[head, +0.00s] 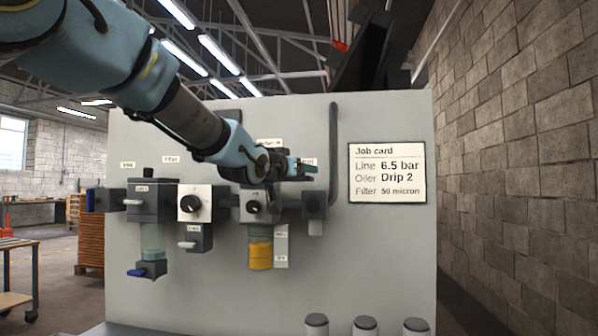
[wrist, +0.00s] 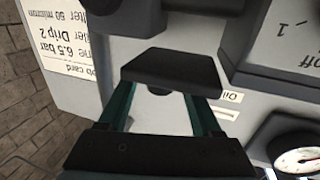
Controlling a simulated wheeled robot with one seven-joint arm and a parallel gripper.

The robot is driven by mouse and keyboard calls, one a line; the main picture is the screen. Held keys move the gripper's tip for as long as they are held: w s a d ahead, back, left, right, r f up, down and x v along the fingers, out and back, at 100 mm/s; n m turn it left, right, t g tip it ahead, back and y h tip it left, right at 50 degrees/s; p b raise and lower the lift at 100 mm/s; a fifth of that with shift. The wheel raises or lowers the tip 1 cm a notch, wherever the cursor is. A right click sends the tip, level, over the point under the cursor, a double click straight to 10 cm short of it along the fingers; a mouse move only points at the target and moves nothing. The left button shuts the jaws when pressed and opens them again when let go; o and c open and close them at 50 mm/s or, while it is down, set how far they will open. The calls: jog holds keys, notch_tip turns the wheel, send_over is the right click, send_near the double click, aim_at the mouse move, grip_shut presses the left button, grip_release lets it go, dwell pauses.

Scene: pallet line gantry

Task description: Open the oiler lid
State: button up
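The oiler is the unit with a dark knob (head: 254,207) on a pale plate and a yellow bowl (head: 260,256) below. In the wrist view its dial plate (wrist: 285,38), marked Off and 1, shows upside down at upper right. I cannot pick out a separate lid; my arm covers the oiler's top in the head view. My gripper (head: 306,170) is in front of the panel, above and right of the oiler knob. In the wrist view a dark block (wrist: 170,70) spans its teal sides; whether it is shut is unclear, and I see no clear held thing.
A bent pipe (head: 333,150) and the job card (head: 387,173) are right of my gripper. A gauge (wrist: 297,160) shows in the wrist view.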

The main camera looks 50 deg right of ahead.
jog(key=shift+a, duration=0.1)
jog(key=b+v, duration=0.2)
jog(key=v, duration=0.8)
jog(key=shift+a, duration=0.35)
jog(key=shift+s, duration=0.1)
jog(key=w+a+f+n+t+y+p, duration=0.2)
jog(key=w+a+f+n+t+y, duration=0.3)
jog(key=w+a+f, duration=0.8)
jog(key=w+a+f+n+g+y, duration=0.1)
jog(key=w+a+f+y, duration=0.2)
jog(key=a+f, duration=0.3)
jog(key=w+a+f+n+g+y, duration=0.1)
jog(key=w+a+f+y, duration=0.25)
jog(key=a, duration=0.35)
jog(key=s+a+f+n+g+y+p, duration=0.15)
jog(key=a+f, duration=0.25)
jog(key=a, duration=0.4)
jog(key=s+a+f+n+g+y+p, duration=0.1)
jog(key=s+a+f+n+g+y, duration=0.15)
jog(key=a+f, duration=0.4)
jog(key=s+a+f+n+g+y, duration=0.1)
jog(key=s+a+f+n+g, duration=0.1)
jog(key=s+a, duration=0.6)
jog(key=a+f+g+p, duration=0.1)
jog(key=a, duration=0.2)
jog(key=shift+s+f, duration=0.3)
jog(key=shift+f, duration=0.05)
